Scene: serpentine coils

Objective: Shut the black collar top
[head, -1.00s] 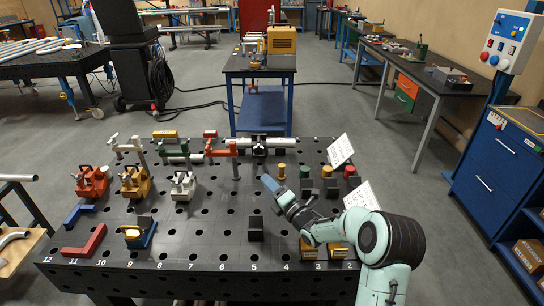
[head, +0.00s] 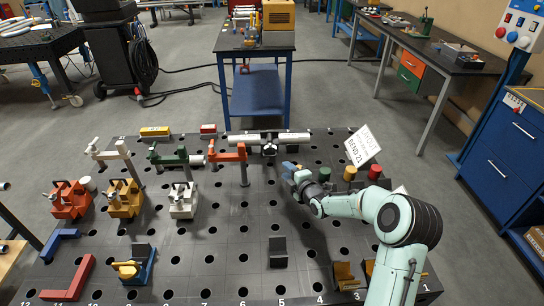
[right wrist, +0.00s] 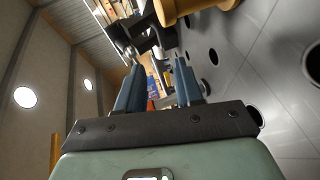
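The black collar (head: 269,146) sits around a pale pipe (head: 298,137) near the back edge of the perforated table. Its top is small in the head view, and I cannot tell how far it stands open. My right gripper (head: 288,168) is just in front of the collar and slightly to its right, apart from it. In the right wrist view, the blue-grey fingers (right wrist: 158,85) are spread with nothing between them. A dark part, probably the collar (right wrist: 143,32), shows beyond the fingertips. My left gripper is not in view.
An orange clamp (head: 232,154) stands left of the collar, with green and white clamps further left. Yellow and red knobs (head: 375,171) stand to the right of my right gripper near a sign (head: 362,146). A black block (head: 278,252) stands on the nearer tabletop.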

